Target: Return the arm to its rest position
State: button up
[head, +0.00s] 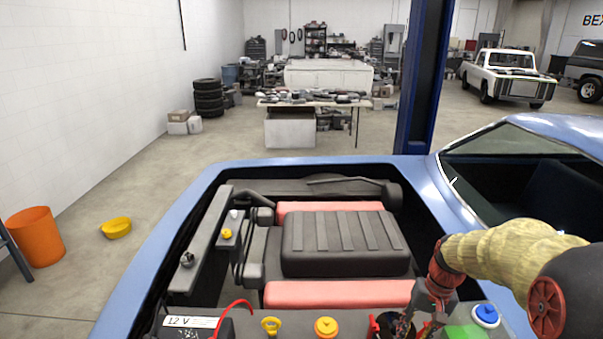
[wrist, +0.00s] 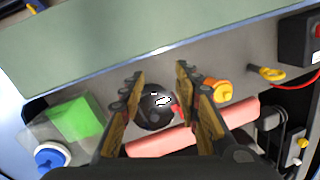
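My arm (head: 510,250) reaches in from the right over the front of the blue car's open engine bay. My gripper (head: 420,318) is low at the bay's front right, beside a blue cap (head: 486,314). In the wrist view my gripper (wrist: 161,70) has its two fingers spread apart. A round black cap (wrist: 152,112) with a white mark shows between and below the fingers. I see nothing gripped; whether a finger touches the cap, I cannot tell.
Near the gripper are a green block (wrist: 78,118), the blue cap and a yellow-orange cap (head: 326,327). A battery (head: 190,327) with a red cable is at front left. The blue car body (head: 200,200) rims the bay. A blue post (head: 424,80) stands behind.

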jog(key=s+a+r+n+t+h+b, duration=0.1)
jog(key=s+a+r+t+b, duration=0.2)
jog(key=s, duration=0.7)
jog(key=s+a+r+n+t+h+b, duration=0.1)
jog(key=s+a+r+n+t+b, duration=0.1)
jog(key=s+a+r, duration=0.4)
jog(key=shift+s+r+t+b, duration=0.5)
jog(key=shift+s+r+t, duration=0.15)
jog(key=shift+s, duration=1.35)
